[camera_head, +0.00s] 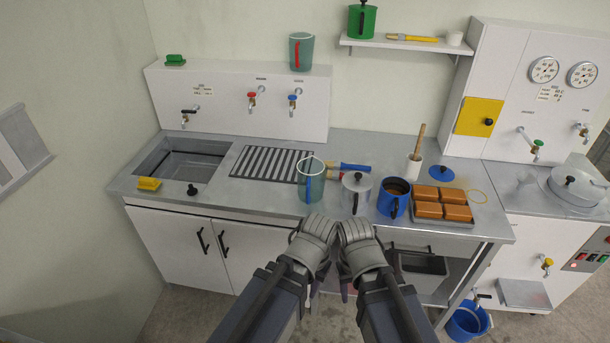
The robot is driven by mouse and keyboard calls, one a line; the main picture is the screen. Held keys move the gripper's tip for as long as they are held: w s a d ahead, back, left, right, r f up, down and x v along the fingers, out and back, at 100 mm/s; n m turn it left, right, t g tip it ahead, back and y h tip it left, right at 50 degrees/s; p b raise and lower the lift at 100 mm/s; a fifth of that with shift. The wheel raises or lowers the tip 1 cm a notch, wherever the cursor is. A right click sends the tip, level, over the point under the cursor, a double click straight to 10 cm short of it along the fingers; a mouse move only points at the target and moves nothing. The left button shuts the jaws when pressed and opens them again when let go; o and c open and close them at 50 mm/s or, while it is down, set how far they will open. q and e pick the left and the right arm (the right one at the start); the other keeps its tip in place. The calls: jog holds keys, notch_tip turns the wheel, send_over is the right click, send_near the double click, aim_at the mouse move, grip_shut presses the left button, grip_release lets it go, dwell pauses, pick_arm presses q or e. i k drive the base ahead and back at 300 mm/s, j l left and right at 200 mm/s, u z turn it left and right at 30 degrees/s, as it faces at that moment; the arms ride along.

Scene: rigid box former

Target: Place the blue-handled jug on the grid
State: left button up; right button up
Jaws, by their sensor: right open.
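The blue-handled jug (304,184) is a clear teal jug with a pale rim. It stands upright on the steel counter, just right of the grid. The grid (271,163) is a dark slatted panel set in the counter and appears empty. My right gripper (346,288) is open, low in front of the counter's front edge and apart from the jug. My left gripper (313,298) is beside it, mostly hidden behind my forearm, so its jaw state is unclear.
A blue-handled brush (354,167) lies behind. A sink (185,160) is left of the grid. A red-handled jug (301,52) stands on the ledge.

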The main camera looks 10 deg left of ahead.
aim_at(261, 159)
jog(key=i+j, duration=0.15)
jog(key=j, duration=0.2)
jog(key=i+j, duration=0.15)
jog(key=j, duration=0.2)
jog(key=i+j, duration=0.15)
jog(key=j, duration=0.15)
jog(key=i+j, duration=0.2)
jog(key=j, duration=0.15)
jog(key=z, duration=0.05)
